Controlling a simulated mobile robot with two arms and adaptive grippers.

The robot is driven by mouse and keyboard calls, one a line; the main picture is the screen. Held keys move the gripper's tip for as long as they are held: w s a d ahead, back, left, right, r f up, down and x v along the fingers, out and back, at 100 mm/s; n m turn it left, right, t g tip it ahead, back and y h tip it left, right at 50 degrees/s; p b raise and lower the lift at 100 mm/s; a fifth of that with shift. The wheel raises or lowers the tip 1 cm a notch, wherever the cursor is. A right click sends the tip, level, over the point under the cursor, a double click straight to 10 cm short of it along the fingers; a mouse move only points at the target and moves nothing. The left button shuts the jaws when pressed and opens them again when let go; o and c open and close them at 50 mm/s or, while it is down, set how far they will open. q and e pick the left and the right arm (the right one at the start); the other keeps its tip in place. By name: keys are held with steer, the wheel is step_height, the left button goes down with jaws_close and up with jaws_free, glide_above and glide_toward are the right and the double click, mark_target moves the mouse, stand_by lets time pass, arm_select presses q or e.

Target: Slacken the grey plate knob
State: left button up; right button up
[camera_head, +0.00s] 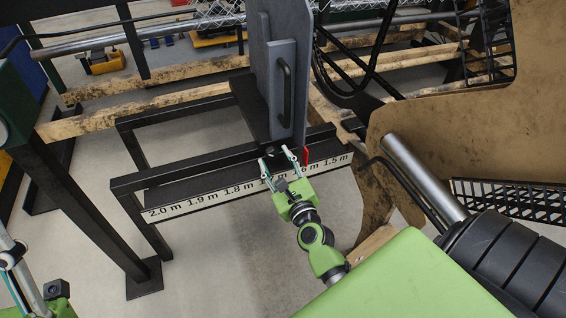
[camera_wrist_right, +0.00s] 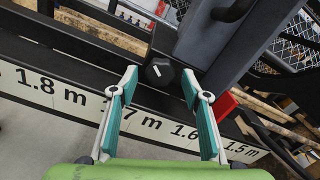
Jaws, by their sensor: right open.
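The grey plate (camera_head: 283,85) stands upright on a black rail, with a black handle on its face. Its dark knob (camera_wrist_right: 159,72) sits low at the plate's foot, with a white mark on its face; in the head view the knob (camera_head: 271,152) is small. My right gripper (camera_head: 276,155) is open, with its teal-padded fingers pointing at the knob. In the right wrist view the fingertips (camera_wrist_right: 159,82) lie to either side of the knob, with visible gaps; contact is not apparent. My left gripper is only partly in view at the lower left edge, its jaws unclear.
A scale strip (camera_head: 240,190) marked 1.5 m to 2.0 m runs along the rail's front. A red pointer (camera_head: 306,156) is just right of the knob. A brown machine panel (camera_head: 450,120) and a metal tube (camera_head: 425,175) stand to the right. Open floor lies below the rail.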

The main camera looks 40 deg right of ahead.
steer(key=v, duration=1.1)
